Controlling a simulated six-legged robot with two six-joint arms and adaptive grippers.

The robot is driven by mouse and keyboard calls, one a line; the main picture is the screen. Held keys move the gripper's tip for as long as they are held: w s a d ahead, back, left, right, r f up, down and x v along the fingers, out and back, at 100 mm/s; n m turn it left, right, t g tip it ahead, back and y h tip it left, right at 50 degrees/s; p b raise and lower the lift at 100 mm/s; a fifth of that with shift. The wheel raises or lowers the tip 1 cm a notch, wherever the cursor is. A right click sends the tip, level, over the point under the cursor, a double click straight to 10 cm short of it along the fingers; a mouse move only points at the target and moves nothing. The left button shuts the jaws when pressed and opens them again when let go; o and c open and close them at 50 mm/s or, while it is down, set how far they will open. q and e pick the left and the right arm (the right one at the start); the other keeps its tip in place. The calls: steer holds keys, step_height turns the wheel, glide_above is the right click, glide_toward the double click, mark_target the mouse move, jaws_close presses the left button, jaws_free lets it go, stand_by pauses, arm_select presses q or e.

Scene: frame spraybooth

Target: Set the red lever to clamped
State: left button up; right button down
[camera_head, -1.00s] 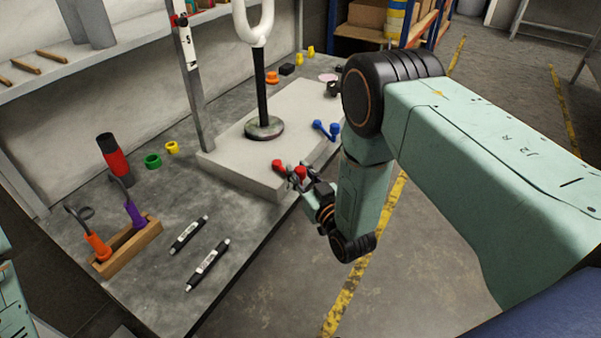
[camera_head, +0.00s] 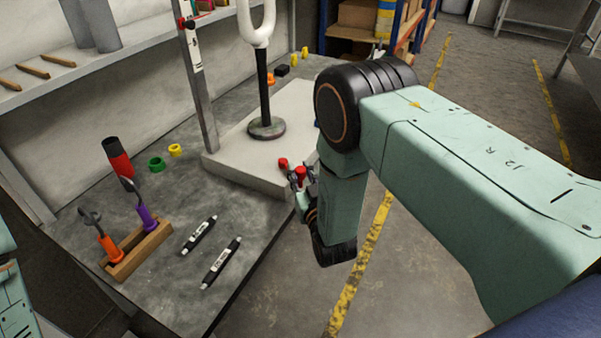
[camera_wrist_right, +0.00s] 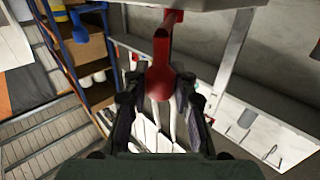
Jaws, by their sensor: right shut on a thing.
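The red lever (camera_head: 283,163) is at the front edge of the pale block (camera_head: 240,172) on the bench. In the right wrist view the red lever (camera_wrist_right: 161,55) runs from the block's edge to a rounded end between the fingers. My right gripper (camera_head: 300,178) is shut on that end; it also shows in the right wrist view (camera_wrist_right: 160,98). My arm hides part of the block. My left gripper is not in view.
A black post with a white loop (camera_head: 263,85) stands on the block. Two black pens (camera_head: 221,263) and a wooden tool holder (camera_head: 140,252) lie at the bench front. A yellow-striped floor (camera_head: 372,245) is open beside the bench.

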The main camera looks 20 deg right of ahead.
steer(key=shift+s+a, duration=0.1)
stand_by(0.4)
steer(key=c, duration=1.1)
jaws_free()
steer(key=shift+o, duration=0.2)
steer(key=s, duration=1.2)
steer(key=shift+a, duration=0.2)
